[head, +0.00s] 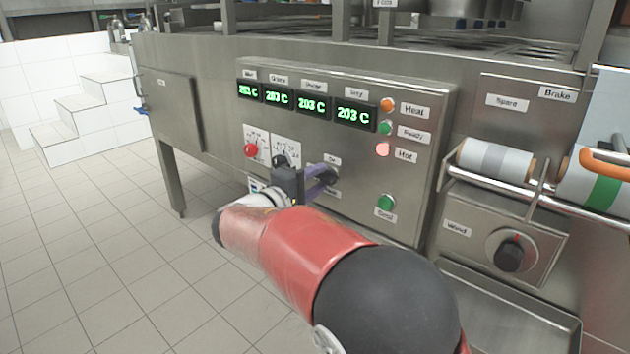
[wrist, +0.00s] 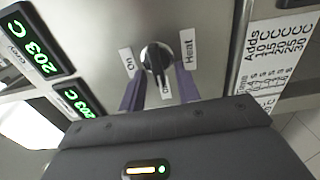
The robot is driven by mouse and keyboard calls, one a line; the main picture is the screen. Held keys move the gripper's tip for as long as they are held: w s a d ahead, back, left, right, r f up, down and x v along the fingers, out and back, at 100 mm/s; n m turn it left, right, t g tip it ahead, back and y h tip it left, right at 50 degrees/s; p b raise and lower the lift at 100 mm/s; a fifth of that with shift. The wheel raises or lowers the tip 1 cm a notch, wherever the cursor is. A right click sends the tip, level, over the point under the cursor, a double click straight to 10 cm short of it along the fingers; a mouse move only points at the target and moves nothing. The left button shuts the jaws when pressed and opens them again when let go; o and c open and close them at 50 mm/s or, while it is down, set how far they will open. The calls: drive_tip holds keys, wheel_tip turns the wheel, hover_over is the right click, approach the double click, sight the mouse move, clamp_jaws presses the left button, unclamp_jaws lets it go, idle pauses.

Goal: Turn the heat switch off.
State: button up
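The heat switch (wrist: 155,58) is a dark round knob with a bar grip on the steel panel. In the wrist view it sits between the labels "On" (wrist: 128,61) and "Heat" (wrist: 188,47), and a third label below it is partly covered. In the head view the switch (head: 329,170) is partly hidden by my gripper (head: 322,181). My gripper's two purple fingers (wrist: 159,82) stand apart on either side of the knob's bar, with panel visible between the bar and each finger. Whether either finger touches the knob's rim is hard to tell.
Several green displays (head: 354,114) read 203 C. Beside them are an orange "Heat" lamp (head: 388,105), a green "Ready" lamp (head: 385,128) and a bright pink "Hot" lamp (head: 382,150).

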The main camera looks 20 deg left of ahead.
drive_tip(key=v, duration=0.7)
drive_tip(key=shift+s+a, duration=0.15)
drive_tip(key=shift+s, duration=0.2)
